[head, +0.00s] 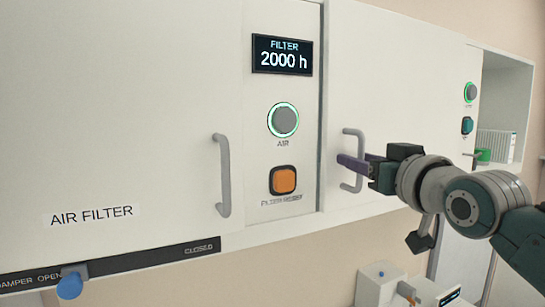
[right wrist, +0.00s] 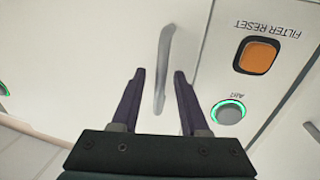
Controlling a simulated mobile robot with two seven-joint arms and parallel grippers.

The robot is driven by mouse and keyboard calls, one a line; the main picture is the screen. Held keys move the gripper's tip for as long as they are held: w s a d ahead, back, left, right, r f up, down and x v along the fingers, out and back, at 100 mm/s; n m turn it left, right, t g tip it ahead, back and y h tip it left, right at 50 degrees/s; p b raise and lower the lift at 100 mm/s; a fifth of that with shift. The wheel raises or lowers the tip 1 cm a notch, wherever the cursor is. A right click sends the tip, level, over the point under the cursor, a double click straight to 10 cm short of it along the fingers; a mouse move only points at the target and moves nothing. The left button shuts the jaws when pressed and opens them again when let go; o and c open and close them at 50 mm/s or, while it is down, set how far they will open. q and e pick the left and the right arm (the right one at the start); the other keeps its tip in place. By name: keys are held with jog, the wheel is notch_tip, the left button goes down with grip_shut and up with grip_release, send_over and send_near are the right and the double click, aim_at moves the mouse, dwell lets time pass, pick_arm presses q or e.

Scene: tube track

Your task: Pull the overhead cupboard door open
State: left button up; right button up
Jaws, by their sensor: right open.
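The right overhead cupboard door (head: 410,90) is white and looks shut. Its grey bar handle (head: 353,140) is near the door's left edge. My right gripper (head: 345,162) is at this handle, with its dark purple fingers open. In the right wrist view, which is upside down, the handle (right wrist: 163,68) shows between the two spread fingertips (right wrist: 158,74); I cannot tell how deep it sits between them. The left door (head: 120,110), labelled AIR FILTER, also looks shut and has its own grey handle (head: 223,175). My left gripper is not in view.
Between the doors is a panel with a FILTER 2000 h display (head: 283,54), a green-ringed AIR button (head: 283,120) and an orange filter reset button (head: 284,180). A damper rail with a blue knob (head: 70,284) runs below the left door. An open shelf (head: 505,100) is at the right.

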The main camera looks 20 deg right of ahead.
grip_shut()
dwell(1.3)
